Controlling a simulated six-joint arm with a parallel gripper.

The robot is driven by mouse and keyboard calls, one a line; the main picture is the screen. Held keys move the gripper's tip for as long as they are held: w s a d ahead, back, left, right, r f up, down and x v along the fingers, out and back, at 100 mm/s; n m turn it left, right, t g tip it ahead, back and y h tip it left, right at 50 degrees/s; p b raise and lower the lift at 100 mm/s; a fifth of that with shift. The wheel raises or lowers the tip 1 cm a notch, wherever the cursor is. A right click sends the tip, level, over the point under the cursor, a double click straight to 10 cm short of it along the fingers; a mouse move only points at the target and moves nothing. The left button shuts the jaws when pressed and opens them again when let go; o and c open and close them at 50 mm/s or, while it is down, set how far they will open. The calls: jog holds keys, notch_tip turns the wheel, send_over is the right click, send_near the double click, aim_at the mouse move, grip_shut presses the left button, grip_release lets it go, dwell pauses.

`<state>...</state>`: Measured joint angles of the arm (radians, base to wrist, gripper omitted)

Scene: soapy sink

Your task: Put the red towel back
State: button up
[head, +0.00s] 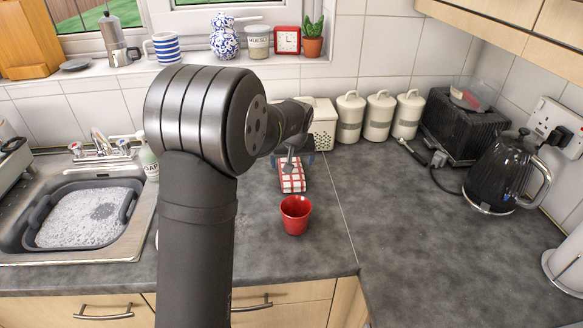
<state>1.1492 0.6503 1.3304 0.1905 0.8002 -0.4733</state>
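A red and white checked towel (292,181) lies folded on the grey worktop, behind the red cup. My gripper (290,163) is at the towel's far end, just above it or touching it; I cannot tell which. The gripper is small and partly hidden by my own arm, so its opening does not show clearly. My arm covers the middle left of the view, including the worktop left of the towel.
A red cup (295,214) stands just in front of the towel. White canisters (378,115) and a white perforated container (321,124) line the back wall. A black toaster (462,125) and kettle (503,172) stand right. A soapy basin (84,216) sits left.

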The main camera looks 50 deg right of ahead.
jog(key=v, duration=0.7)
jog(key=x, duration=1.2)
jog(key=shift+f, duration=0.1)
notch_tip(320, 180, up, 2)
jog(key=shift+r, duration=0.8)
